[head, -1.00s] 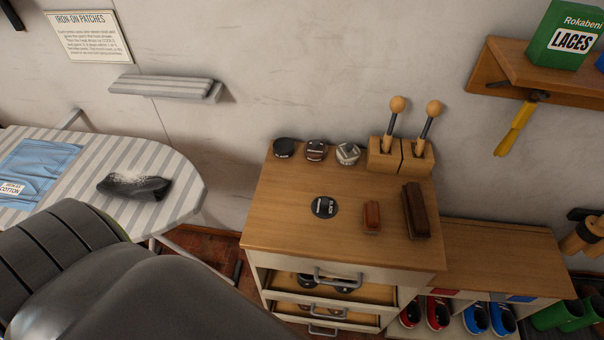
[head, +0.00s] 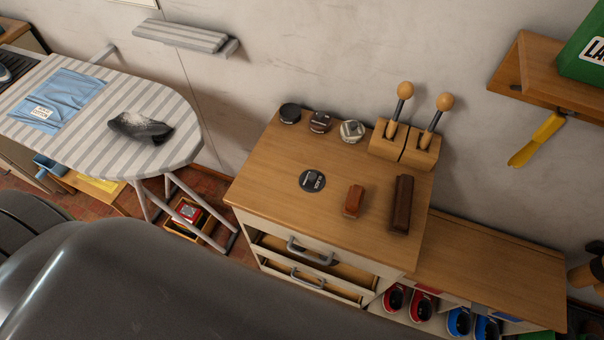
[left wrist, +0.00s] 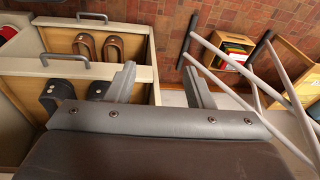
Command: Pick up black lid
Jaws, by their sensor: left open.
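The round black lid (head: 312,181), with white lettering, appears to lie flat on the wooden top of the drawer cabinet (head: 270,170). It is left of a small reddish-brown block. A dark tin (head: 290,114) and two more tins (head: 320,122) stand behind it at the back edge. My left gripper (left wrist: 158,74) shows in the left wrist view, open and empty, in front of and beside open drawers. The lid is not in that view. A dark arm part of mine fills the lower head view. My right gripper is not in view.
A brown brush-like block (head: 402,204) and wooden holders with two knobbed handles (head: 405,143) stand on the cabinet. Open drawers (left wrist: 95,70) hold dark and brown pieces. A striped ironing board (head: 100,110) is at left; a shoe bench (head: 490,270) is at right.

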